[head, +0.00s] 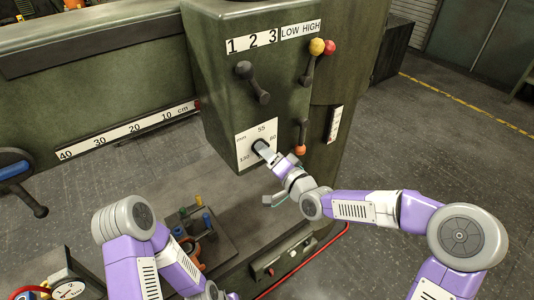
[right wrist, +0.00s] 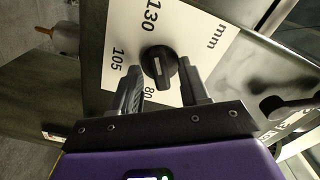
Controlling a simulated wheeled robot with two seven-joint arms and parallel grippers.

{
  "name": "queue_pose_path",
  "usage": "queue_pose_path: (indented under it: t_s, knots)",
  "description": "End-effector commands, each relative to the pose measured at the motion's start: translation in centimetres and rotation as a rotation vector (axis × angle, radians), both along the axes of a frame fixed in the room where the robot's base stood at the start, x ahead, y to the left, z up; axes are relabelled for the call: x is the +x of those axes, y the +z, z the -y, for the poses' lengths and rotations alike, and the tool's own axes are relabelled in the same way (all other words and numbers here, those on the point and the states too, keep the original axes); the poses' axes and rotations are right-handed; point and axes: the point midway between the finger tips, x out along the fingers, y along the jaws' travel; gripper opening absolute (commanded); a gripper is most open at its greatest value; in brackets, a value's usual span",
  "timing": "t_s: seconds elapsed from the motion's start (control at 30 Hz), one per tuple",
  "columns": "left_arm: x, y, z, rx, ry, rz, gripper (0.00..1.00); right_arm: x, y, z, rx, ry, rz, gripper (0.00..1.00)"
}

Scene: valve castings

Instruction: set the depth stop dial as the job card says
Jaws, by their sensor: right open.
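The depth stop dial is a black knob (right wrist: 158,66) on a white scale plate (right wrist: 200,40), which reads mm, 130, 105 and 80 in the right wrist view. A pale mark runs along the knob's grip bar; I cannot tell surely which number it points at. My right gripper (right wrist: 160,82) is open, with one finger on each side of the knob; contact is unclear. In the head view my right gripper (head: 268,151) partly hides the dial. My left gripper is out of view.
Above the dial are a lever (head: 252,82) under the 1 2 3 label and levers with yellow (head: 317,46) and red knobs. An orange-tipped lever (head: 301,149) stands close to the right gripper. A tool tray (head: 190,235) lies below. Floor at the right is clear.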

Motion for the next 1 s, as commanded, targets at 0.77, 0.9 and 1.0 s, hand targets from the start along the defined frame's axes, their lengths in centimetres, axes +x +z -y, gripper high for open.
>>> queue_pose_path:
  t_s: [0.77,0.9,1.0]
  knots:
    - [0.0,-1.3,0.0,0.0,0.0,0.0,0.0,-0.1,-0.2,0.0,-0.052,0.001,0.041,0.0]
    - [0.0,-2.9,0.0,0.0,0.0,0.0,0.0,0.0,-0.3,0.0,-0.12,0.0,0.092,0.0]
    - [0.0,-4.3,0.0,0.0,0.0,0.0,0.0,-0.1,-0.4,0.0,-0.184,0.0,0.139,0.0]
